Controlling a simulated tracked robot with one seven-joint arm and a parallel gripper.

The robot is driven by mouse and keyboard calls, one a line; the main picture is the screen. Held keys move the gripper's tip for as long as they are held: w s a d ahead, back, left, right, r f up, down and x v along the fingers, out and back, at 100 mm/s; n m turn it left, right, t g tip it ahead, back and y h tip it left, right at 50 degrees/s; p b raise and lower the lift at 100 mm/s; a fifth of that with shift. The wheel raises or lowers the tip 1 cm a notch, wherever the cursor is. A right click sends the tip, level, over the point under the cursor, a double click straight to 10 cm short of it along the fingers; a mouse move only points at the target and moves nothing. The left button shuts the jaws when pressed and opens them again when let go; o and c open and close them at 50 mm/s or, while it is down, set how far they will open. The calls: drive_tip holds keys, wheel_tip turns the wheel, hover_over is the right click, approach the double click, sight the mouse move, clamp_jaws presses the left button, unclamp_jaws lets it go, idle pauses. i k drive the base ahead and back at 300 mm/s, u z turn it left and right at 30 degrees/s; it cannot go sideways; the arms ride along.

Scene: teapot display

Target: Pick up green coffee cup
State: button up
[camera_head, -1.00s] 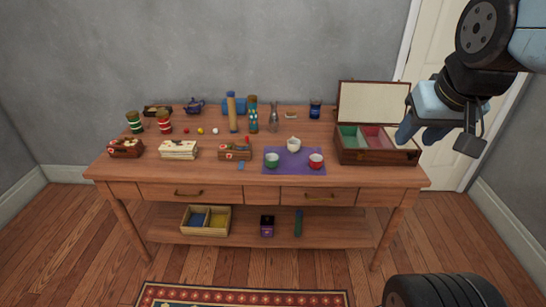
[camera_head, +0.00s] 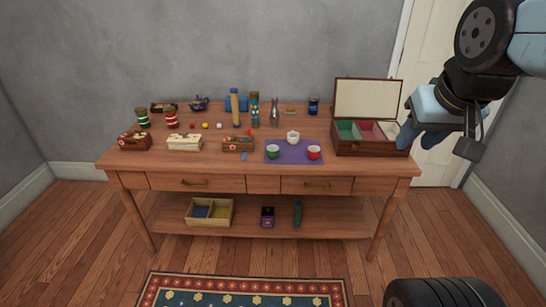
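The green cup (camera_head: 273,152) sits upright on a purple mat (camera_head: 293,158) near the front of the wooden table (camera_head: 225,168). A red cup (camera_head: 314,152) stands on the same mat to its right. A white pot or cup (camera_head: 293,137) stands behind them. My gripper (camera_head: 418,137) hangs at the right of the view, beside the open box and well away from the green cup. I see it from the side, and whether its fingers are open or shut does not show.
An open wooden box (camera_head: 369,147) with green and pink compartments stands at the table's right end. Two wooden boxes, white stacked items (camera_head: 185,143), tall bottles and jars fill the left and back. A patterned rug (camera_head: 240,290) lies on the floor in front.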

sight(272, 150)
drive_tip(key=z, duration=0.2)
drive_tip(key=k, duration=0.15)
drive_tip(key=u, duration=0.65)
drive_tip(key=i, duration=1.6)
drive_tip(key=z, duration=0.75)
drive_tip(key=k, duration=0.9)
drive_tip(key=z, duration=0.2)
drive_tip(key=i, duration=0.9)
